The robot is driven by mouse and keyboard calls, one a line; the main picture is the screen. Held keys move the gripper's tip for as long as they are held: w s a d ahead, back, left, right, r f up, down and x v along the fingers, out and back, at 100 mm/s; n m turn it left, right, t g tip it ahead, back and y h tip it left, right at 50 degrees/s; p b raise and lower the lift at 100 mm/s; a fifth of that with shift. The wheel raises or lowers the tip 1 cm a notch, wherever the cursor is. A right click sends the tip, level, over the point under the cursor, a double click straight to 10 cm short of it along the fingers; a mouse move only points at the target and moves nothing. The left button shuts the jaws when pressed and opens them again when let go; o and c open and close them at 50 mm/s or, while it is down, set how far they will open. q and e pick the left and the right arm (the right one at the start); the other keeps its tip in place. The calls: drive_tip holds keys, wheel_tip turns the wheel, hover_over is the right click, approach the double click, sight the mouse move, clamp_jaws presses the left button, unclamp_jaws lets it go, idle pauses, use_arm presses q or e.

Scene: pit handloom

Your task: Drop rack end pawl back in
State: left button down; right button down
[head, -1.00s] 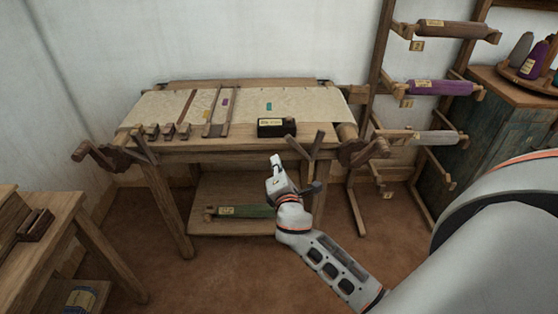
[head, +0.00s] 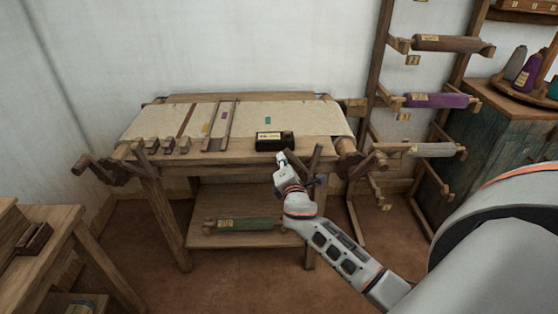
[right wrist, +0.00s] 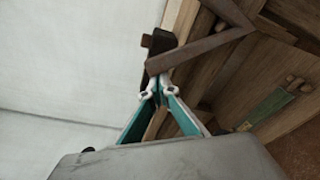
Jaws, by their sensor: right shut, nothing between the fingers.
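The loom (head: 230,157) stands against the back wall. At its right end are dark wooden parts: an upright forked lever (head: 315,158) and a crank with a toothed wheel (head: 352,166). I cannot tell for sure which piece is the pawl. My right gripper (head: 282,158) is in front of the loom's right front edge, below the black box, left of the forked lever. It looks shut and empty. In the right wrist view, its fingertips (right wrist: 157,91) lie close by an angled dark wooden bar (right wrist: 200,52); contact cannot be told. My left gripper is out of view.
A labelled black box (head: 274,141) sits on the loom's front edge. A green roll (head: 245,224) lies on the lower shelf. A rack with purple (head: 437,100) and other rolls stands to the right. A wooden bench (head: 50,245) is at left. Floor between is clear.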

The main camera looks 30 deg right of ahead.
idle(0.3)
drive_tip(key=shift+s+d+r+m, duration=0.4)
drive_tip(key=shift+d+r+m, duration=0.25)
drive_tip(key=shift+m, duration=0.25)
drive_tip(key=s+d+r+m+t, duration=0.1)
drive_tip(key=s+d+r+m, duration=0.2)
drive_tip(key=d+m, duration=0.4)
drive_tip(key=shift+s+d+r+m+h, duration=0.15)
drive_tip(key=shift+s+d+m+h, duration=0.15)
drive_tip(key=shift+s+m, duration=0.65)
drive_tip(key=shift+d, duration=0.1)
drive_tip(key=shift+w, duration=0.1)
